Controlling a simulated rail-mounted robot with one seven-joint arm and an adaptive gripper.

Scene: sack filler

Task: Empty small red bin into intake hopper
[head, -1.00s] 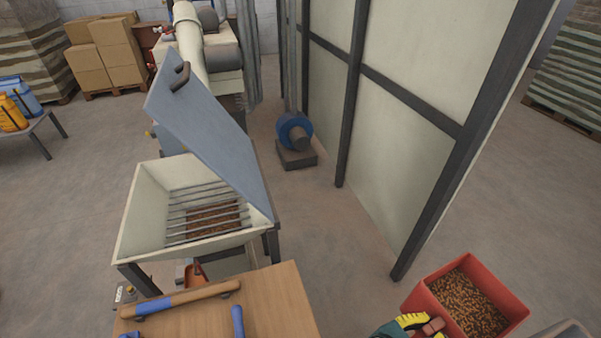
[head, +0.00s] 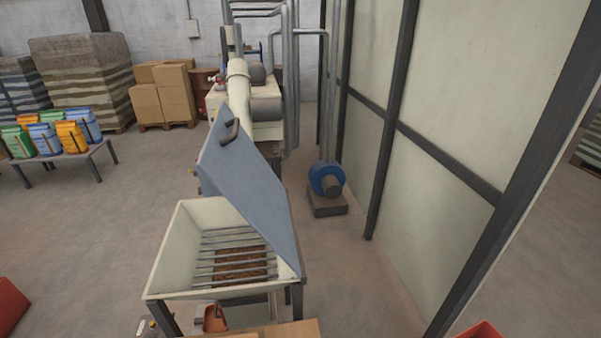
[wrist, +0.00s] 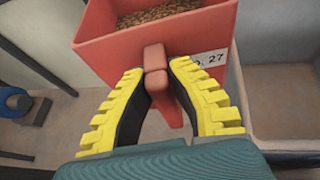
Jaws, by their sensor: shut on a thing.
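The small red bin (wrist: 108,38) is in the wrist view, with brown pellets (wrist: 155,14) inside and a label reading 27 on its front. My gripper (wrist: 155,75), with yellow ridged fingers, is shut on the bin's front handle. In the head view only a red rim of the bin (head: 478,331) shows at the bottom edge, and my gripper is out of sight there. The intake hopper (head: 180,250) is a cream trough with a bar grate and some brown material under the bars. Its blue-grey lid (head: 245,180) stands open, tilted up on the right side.
Another red object (head: 10,306) is at the lower left.

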